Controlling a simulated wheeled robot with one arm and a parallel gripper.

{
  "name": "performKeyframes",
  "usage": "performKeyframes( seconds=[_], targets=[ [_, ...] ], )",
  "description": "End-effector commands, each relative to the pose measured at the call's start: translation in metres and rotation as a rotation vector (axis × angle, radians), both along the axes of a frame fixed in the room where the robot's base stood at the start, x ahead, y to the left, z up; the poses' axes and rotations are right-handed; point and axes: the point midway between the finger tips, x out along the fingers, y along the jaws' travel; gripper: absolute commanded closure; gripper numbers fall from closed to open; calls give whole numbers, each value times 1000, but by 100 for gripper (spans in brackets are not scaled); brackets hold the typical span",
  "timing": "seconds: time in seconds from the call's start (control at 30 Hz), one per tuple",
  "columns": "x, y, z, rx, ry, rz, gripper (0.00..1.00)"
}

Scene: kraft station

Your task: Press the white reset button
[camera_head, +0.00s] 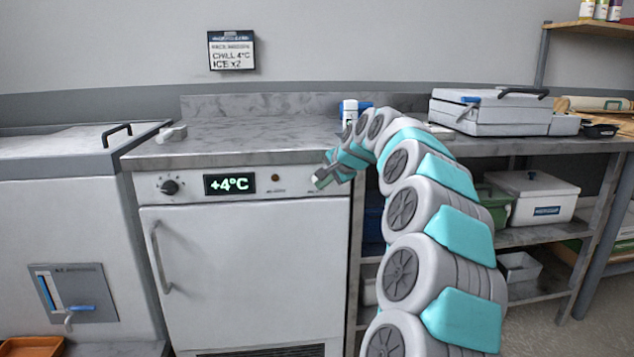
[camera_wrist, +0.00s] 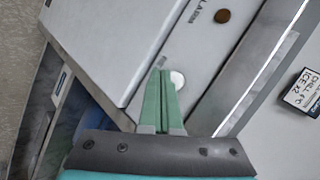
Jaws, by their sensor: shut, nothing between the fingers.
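The white reset button (camera_wrist: 177,80) shows in the wrist view as a small white disc on the fridge's control panel (camera_wrist: 182,50). My gripper (camera_wrist: 162,73) is shut and empty, and its green fingertips lie beside the button in the picture, overlapping its left edge. I cannot tell whether they touch it. In the head view my gripper (camera_head: 318,181) is at the right end of the control panel (camera_head: 292,184), and the button is hidden behind it. The panel also bears a black knob (camera_head: 169,187), a display (camera_head: 229,184) reading +4°C and a brown-orange light (camera_head: 275,178).
The fridge's door handle (camera_head: 159,257) sticks out at the left. The grey worktop (camera_head: 235,140) overhangs above the panel. A white case (camera_head: 490,110) stands on the right counter, above shelves of containers. A sign (camera_head: 231,50) hangs on the wall.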

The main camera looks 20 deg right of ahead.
Motion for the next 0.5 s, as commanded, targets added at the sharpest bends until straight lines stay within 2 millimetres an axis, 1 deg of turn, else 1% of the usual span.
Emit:
performKeyframes(
  seconds=[0.4,0.5],
  targets=[
    [-37,10,-1,1,-2,0,100],
    [-42,11,0,0,-1,-1,100]
  ],
)
